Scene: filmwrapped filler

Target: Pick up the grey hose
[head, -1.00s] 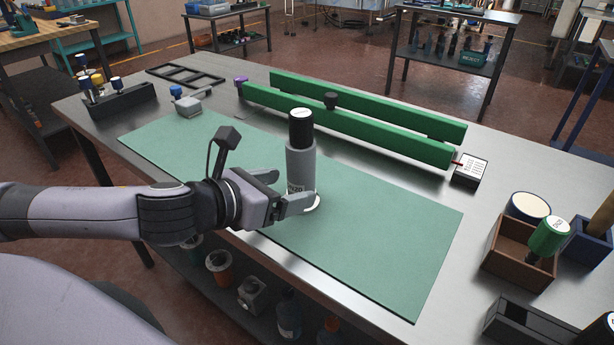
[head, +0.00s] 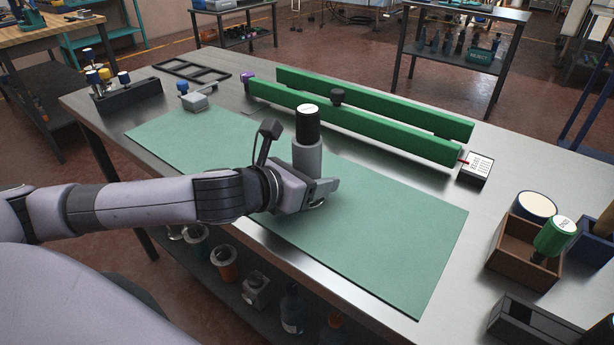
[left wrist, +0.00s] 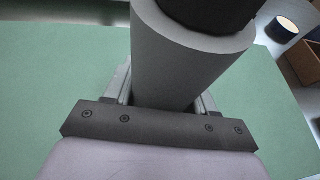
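The grey hose (head: 307,160) is a thick grey cylinder with a black top part (head: 307,124). It stands upright on the green mat (head: 395,225); its lower end is mostly hidden by my gripper. My left gripper (head: 323,192) is low at the hose, with one finger showing in front of it. In the left wrist view the hose (left wrist: 185,65) rises between the two fingers, one on each side. Whether the fingers press on it cannot be seen. My right gripper is not in view.
Green bars (head: 365,121) lie behind the hose, with a small labelled box (head: 476,168) at their right end. A brown open box (head: 517,248) holds a green-topped item at the right. A black holder (head: 126,97) stands back left. The mat right of the hose is clear.

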